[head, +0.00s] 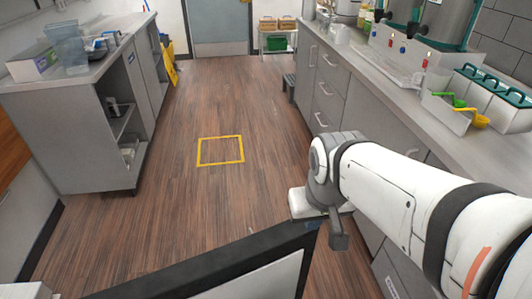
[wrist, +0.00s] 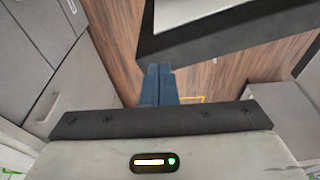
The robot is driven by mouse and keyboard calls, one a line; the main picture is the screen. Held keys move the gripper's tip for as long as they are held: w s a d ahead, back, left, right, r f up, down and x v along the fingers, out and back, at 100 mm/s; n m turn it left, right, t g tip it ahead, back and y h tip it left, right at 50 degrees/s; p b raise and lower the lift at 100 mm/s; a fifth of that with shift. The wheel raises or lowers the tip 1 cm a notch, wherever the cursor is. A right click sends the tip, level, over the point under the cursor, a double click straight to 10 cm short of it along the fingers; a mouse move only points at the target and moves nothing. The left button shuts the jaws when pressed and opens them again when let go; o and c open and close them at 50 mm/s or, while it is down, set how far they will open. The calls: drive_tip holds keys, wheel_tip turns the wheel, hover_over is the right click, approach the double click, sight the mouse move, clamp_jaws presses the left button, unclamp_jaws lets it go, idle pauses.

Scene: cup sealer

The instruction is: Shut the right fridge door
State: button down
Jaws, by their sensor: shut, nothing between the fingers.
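A fridge door (head: 262,247) with a thick dark edge and a pale inner panel stands open at the bottom of the head view. Its near end runs out of the frame, and the fridge body is not in view. In the wrist view the door (wrist: 200,42) crosses the top right, ahead of the fingers. My gripper (head: 339,238) is just right of the door's far corner in the head view. Its fingers also show in the wrist view (wrist: 158,82), shut together and empty. They look very close to the door edge; I cannot tell whether they touch.
A grey counter (head: 348,88) with drawers runs along the right, close to my arm. A grey cabinet (head: 60,125) stands at the left. The wooden floor (head: 190,115) between them is clear, with a yellow taped square (head: 220,137). A step stool (head: 290,84) stands by the right counter.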

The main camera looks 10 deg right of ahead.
drive_tip(key=w+a+f+n+g+p, duration=0.1)
drive_tip(key=w+a+n+g, duration=0.15)
drive_tip(key=w, duration=0.65)
drive_tip(key=w+a+f+n+g, duration=0.1)
drive_tip(key=w+a+f+g, duration=0.15)
drive_tip(key=w, duration=0.75)
drive_tip(key=s+d+f+p, duration=0.1)
drive_tip(key=s+f, duration=0.5)
drive_tip(key=f, duration=0.3)
drive_tip(key=shift+d+f+h, duration=0.15)
drive_tip(key=shift+d+h, duration=0.25)
